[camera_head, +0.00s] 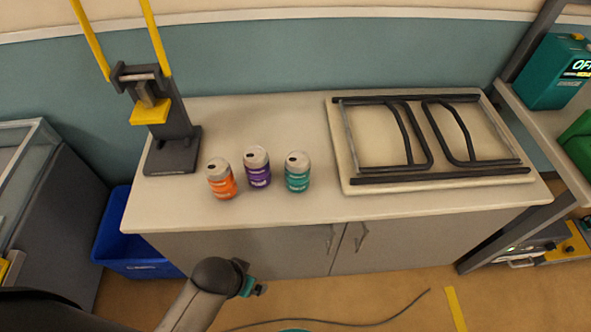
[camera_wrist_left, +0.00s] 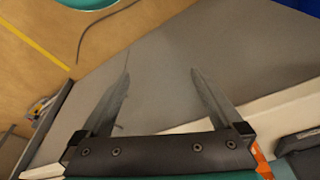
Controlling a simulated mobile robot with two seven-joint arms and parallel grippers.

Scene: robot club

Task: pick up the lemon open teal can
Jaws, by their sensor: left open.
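The teal can (camera_head: 297,172) stands upright on the white countertop, at the right end of a row of three cans. Its silver top with a dark opening faces up. My left gripper (camera_head: 256,288) is in front of the cabinet, below the counter edge and apart from the can. In the left wrist view its two fingers (camera_wrist_left: 160,73) are spread, with nothing between them. The teal can is not seen in that view. My right gripper is not in view.
A purple can (camera_head: 257,167) and an orange can (camera_head: 221,178) stand left of the teal can. A dark can crusher (camera_head: 172,150) is at the counter's left, a folded table (camera_head: 345,150) at its right. A blue bin (camera_head: 135,262) stands on the floor. Counter front is clear.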

